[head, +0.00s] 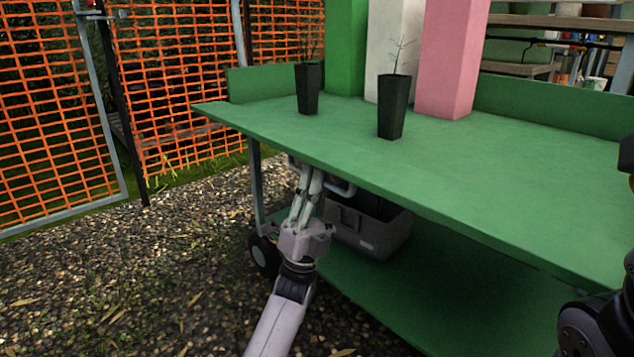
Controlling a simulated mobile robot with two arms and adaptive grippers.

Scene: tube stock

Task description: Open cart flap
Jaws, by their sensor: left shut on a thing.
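The green cart (460,185) has a flat top surface and a lower shelf. A green raised board (258,83) stands along the back left of the top, and another runs along the back right. A grey handle (338,187) sits under the top's front edge. My left gripper (309,178) reaches up under that edge at the handle and is shut, apparently on the handle; the fingertips are partly hidden by the tabletop edge. Part of my right arm shows at the right edge; its gripper is out of view.
Two black pots with thin seedlings (308,90) (391,108) stand on the cart top. Green, white and pink (450,60) columns stand behind them. A grey crate (365,225) sits on the lower shelf (430,290). Orange mesh fencing (60,120) is at left; gravel (130,270) lies clear.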

